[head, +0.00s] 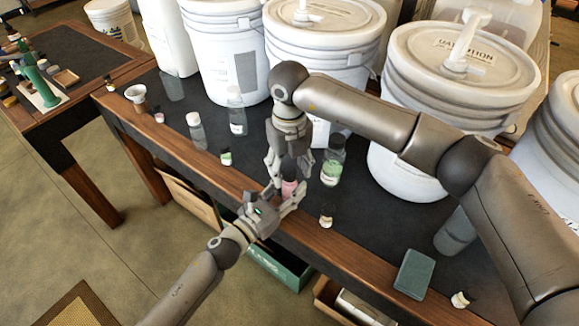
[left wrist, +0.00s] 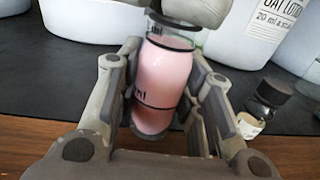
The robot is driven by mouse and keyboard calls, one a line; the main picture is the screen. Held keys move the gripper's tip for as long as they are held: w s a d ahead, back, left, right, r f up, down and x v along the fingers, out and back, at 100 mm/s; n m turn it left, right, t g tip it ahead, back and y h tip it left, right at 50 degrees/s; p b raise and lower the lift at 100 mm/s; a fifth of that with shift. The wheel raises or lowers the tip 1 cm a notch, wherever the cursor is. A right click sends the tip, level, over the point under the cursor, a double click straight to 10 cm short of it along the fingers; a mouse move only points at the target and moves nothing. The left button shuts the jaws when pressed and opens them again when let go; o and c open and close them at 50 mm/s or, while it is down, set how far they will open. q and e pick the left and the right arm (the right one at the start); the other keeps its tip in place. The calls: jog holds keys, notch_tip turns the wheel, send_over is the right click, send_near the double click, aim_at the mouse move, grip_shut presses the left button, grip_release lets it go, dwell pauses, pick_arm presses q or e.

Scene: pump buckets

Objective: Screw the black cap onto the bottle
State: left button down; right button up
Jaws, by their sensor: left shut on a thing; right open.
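A bottle of pink liquid (head: 289,188) stands near the table's front edge, and it shows large in the left wrist view (left wrist: 163,75). My left gripper (head: 286,194) is shut around its body from the front. My right gripper (head: 287,168) points down directly above the bottle, with its fingers open around the top. In the left wrist view, a black cap (left wrist: 174,22) shows as a dark rim at the bottle's top, just below my right gripper (left wrist: 195,8). My right gripper hides most of the cap, so I cannot tell how it is seated.
A bottle with green liquid (head: 331,173) stands close on the right. Small jars (head: 326,216) and clear bottles (head: 196,130) stand along the dark table (head: 385,222). Large white buckets (head: 225,60) fill the back. A green block (head: 414,273) lies at the front right.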

notch_tip(320, 180, up, 12)
dwell(0.4)
pick_arm(q)
jog(key=c, duration=0.9)
grip_release()
jog(key=v, duration=1.2)
pick_arm(e)
jog(key=shift+f, duration=0.1)
